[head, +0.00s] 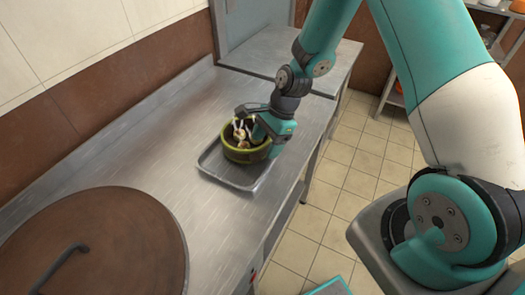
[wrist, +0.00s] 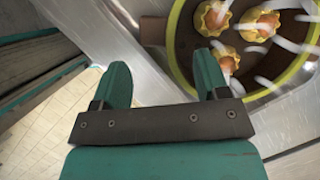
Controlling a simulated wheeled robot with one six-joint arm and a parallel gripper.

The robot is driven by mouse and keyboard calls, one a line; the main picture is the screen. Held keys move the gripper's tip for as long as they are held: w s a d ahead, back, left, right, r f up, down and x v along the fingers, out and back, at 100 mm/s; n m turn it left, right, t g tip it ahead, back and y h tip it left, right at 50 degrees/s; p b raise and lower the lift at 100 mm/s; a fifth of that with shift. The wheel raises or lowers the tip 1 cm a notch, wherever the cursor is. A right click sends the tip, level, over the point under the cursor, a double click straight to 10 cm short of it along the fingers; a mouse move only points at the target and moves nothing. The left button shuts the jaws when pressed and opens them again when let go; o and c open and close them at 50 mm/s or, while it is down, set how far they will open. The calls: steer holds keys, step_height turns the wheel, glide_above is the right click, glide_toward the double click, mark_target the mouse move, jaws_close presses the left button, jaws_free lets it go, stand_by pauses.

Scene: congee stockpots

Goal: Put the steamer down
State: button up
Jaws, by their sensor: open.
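The steamer (head: 246,153) is a round, yellow-green rimmed basket, and it rests on a shallow metal tray (head: 233,179) on the counter. In the wrist view the steamer's rim (wrist: 290,90) shows at the upper right, with several yellow, orange-topped dumplings inside and pale streaks of steam above. My gripper (head: 262,118) is at the steamer's back right side in the head view. In the wrist view my gripper (wrist: 160,80) has its two fingers apart with nothing between them, beside the steamer. Whether a finger touches the steamer cannot be told.
A large brown round lid (head: 110,245) with a dark handle covers the counter's near left. The steel counter (head: 150,150) is bare between lid and tray. A tiled wall (head: 70,45) bounds the left; the tiled floor (head: 330,190) lies right. A shelf stands at the upper right.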

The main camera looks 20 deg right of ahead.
step_height(320, 180, up, 13)
steer(key=s+n, duration=0.3)
steer(key=n, duration=0.2)
steer(key=s+a+r+n, duration=0.4)
steer(key=s+r+n, duration=0.2)
steer(key=s+n, duration=0.3)
steer(key=s+a+r+n, duration=0.4)
steer(key=s+r+n, duration=0.2)
steer(key=s+n, duration=0.3)
steer(key=shift+s+a+r+n, duration=0.15)
steer(key=shift+s+r+n, duration=0.05)
steer(key=shift+s+n, duration=0.25)
steer(key=shift+w, duration=0.1)
